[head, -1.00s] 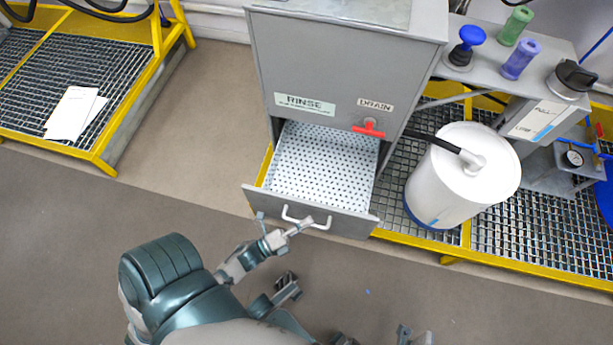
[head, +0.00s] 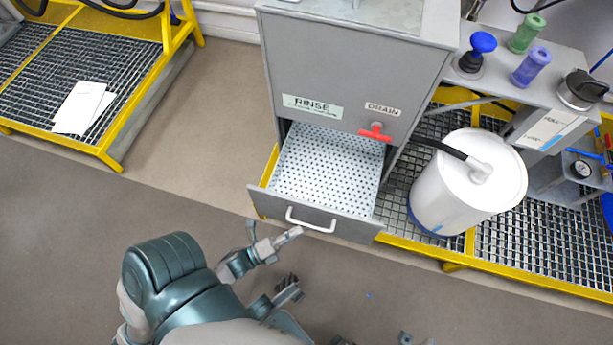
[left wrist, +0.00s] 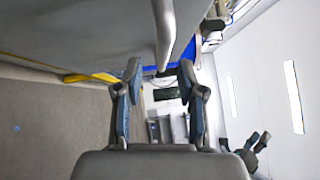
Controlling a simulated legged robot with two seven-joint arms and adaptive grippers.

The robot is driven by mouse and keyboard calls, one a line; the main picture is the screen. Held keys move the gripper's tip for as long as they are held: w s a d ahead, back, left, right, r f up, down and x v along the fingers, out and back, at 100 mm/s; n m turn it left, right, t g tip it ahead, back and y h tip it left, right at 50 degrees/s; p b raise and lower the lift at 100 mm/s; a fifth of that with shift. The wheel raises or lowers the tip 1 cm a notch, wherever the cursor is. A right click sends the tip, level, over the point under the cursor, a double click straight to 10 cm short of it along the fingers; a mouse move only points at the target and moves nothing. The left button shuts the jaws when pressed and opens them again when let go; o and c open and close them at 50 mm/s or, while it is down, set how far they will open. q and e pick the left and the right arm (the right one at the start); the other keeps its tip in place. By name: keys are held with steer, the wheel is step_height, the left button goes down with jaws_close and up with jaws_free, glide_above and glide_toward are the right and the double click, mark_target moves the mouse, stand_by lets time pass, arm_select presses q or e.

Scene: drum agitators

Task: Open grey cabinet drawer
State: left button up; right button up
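The grey cabinet (head: 350,75), labelled RINSE and DRAIN, stands at the top middle of the head view. Its drawer (head: 312,218) is pulled out, showing a white perforated bottom. The white handle (head: 311,221) is on the drawer front and also shows in the left wrist view (left wrist: 165,35). My left gripper (head: 271,236) is open and empty, just in front of the drawer and apart from the handle. Its two fingers (left wrist: 160,78) are spread in the left wrist view. My right gripper (left wrist: 258,142) shows small there, its fingers seemingly apart.
A red valve handle (head: 376,132) sits above the drawer's right side. A white drum (head: 470,185) stands on the yellow-edged grating to the right. Another yellow-framed grating (head: 75,70) with papers (head: 83,107) is at left. The floor (head: 190,125) between is clear.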

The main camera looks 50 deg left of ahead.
arm_select(q)
steer(key=v, duration=0.7)
steer(key=shift+s+a, duration=0.2)
steer(key=shift+a, duration=0.05)
steer(key=shift+f, duration=0.15)
